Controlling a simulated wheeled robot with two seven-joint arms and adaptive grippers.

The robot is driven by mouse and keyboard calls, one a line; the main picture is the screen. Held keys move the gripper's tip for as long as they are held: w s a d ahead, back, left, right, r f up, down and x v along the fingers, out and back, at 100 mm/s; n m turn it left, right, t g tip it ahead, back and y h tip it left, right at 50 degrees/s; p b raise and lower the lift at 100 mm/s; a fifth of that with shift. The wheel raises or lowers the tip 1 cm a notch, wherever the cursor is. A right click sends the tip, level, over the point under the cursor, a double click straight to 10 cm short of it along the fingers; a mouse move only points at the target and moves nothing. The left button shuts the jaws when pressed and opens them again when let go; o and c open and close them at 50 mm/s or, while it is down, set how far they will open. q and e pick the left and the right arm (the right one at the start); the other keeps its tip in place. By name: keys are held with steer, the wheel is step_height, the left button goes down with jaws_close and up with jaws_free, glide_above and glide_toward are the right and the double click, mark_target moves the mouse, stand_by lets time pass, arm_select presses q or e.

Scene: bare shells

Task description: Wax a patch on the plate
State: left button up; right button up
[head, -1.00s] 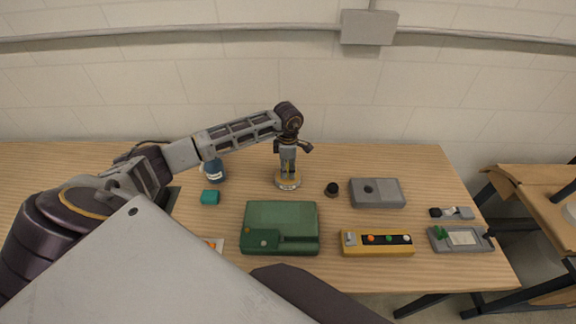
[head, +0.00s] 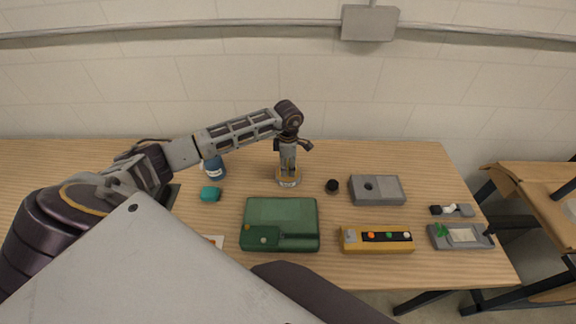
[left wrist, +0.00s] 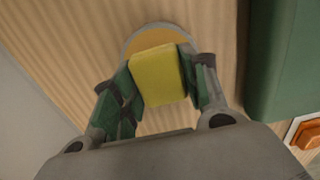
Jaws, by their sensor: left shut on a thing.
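My left gripper (head: 288,172) points straight down over a small round plate (head: 289,183) at the middle of the table. In the left wrist view, its two green fingers are shut on a yellow block (left wrist: 157,75), one finger on each side. The plate in the left wrist view (left wrist: 149,33) has a tan face and a grey rim, and the block covers much of it. I cannot tell whether the block touches the plate. My right gripper is not in view.
A green case (head: 280,220) lies close in front of the plate. A black knob (head: 332,186) and a grey box (head: 376,190) stand to the right, a yellow panel (head: 377,240) nearer. A teal block (head: 210,194) and a blue jar (head: 214,168) stand to the left.

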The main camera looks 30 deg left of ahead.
mark_target(288, 165)
arm_select(q)
steer(key=shift+f+b, duration=0.35)
steer(key=shift+f, duration=0.1)
stand_by(0.8)
steer(key=shift+s+f, duration=0.1)
steer(key=shift+f, duration=0.05)
stand_by(2.2)
steer(key=shift+r+p, duration=1.5)
steer(key=shift+r, duration=2.1)
